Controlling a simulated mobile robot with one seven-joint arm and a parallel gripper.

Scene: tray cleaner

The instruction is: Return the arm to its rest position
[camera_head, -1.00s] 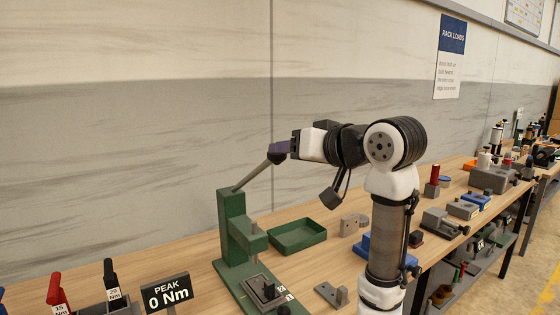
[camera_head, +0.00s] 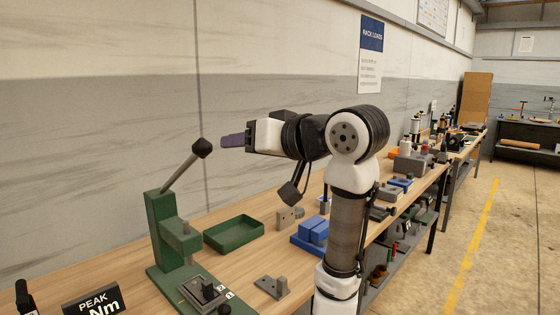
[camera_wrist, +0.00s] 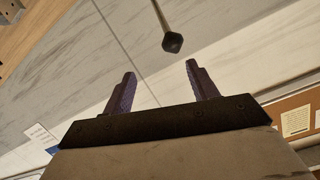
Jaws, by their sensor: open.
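My gripper (camera_head: 233,141) is at the end of my raised arm, over the workbench, with its purple fingers pointing left. In the wrist view my gripper (camera_wrist: 158,88) is open, and nothing is between its fingers. The green press (camera_head: 166,232) stands on the bench to the left. Its grey lever with a black knob (camera_head: 202,148) slants up and to the right, with the knob just left of my fingertips and apart from them. The knob (camera_wrist: 172,42) also shows in the wrist view, beyond the fingers.
A green tray (camera_head: 234,234) lies behind the press base. Blue blocks (camera_head: 312,233) and a grey bracket (camera_head: 272,287) sit near my arm. A "PEAK" display (camera_head: 92,304) stands at the front left. The wall (camera_head: 90,120) is behind the bench; open floor (camera_head: 510,230) lies to the right.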

